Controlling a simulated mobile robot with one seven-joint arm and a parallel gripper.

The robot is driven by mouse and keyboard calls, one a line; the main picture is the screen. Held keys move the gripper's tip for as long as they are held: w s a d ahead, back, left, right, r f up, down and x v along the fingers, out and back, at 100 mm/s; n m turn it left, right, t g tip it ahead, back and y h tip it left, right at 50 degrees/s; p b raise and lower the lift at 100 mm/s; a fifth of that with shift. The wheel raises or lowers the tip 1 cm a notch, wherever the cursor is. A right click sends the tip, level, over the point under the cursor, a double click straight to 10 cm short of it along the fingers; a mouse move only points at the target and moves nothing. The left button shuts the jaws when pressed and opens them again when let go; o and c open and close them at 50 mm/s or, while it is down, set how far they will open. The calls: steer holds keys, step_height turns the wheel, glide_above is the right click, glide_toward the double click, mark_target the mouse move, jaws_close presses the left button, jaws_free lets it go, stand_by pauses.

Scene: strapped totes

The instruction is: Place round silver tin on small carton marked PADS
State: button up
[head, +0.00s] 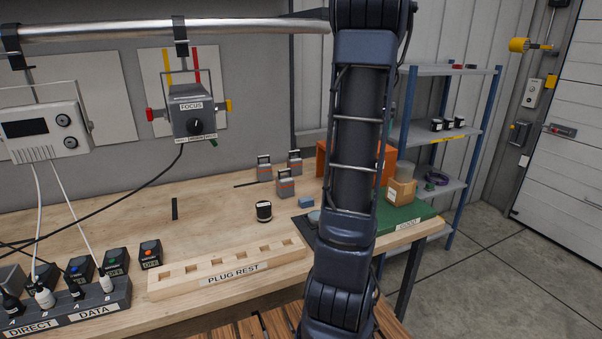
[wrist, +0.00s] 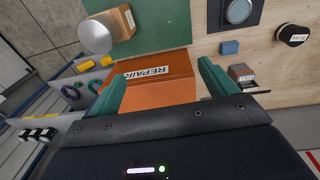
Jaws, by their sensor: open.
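The round silver tin (head: 404,170) shows at the right of the bench, directly above the small tan carton (head: 400,192) in the picture. Both also show in the wrist view at upper left, the tin (wrist: 97,35) overlapping the edge of the carton (wrist: 125,22). The tin seems to sit on the carton, but I cannot tell for certain whether it rests there or stands behind it. The carton's label is too small to read. My gripper (wrist: 160,85) is open and empty, its green fingers apart above the orange REPAIR bin. In the head view my arm hides it.
The carton stands on a green mat (head: 408,219). The orange bin (wrist: 165,88) lies beyond. A dark plate with a grey disc (wrist: 238,11), a blue block (wrist: 229,47) and a black round container (head: 264,211) are nearby. The PLUG REST (head: 225,268) lies in front.

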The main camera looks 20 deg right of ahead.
steer(key=a+r, duration=0.3)
steer(key=a, duration=1)
steer(key=s+a+f+t, duration=0.2)
steer(key=s+a, duration=0.6)
steer(key=a, duration=0.4)
steer(key=s+a+f+t, duration=0.2)
steer(key=s+a, duration=0.7)
steer(key=a, duration=0.4)
steer(key=shift+f+y, duration=0.25)
steer(key=shift+y, duration=0.15)
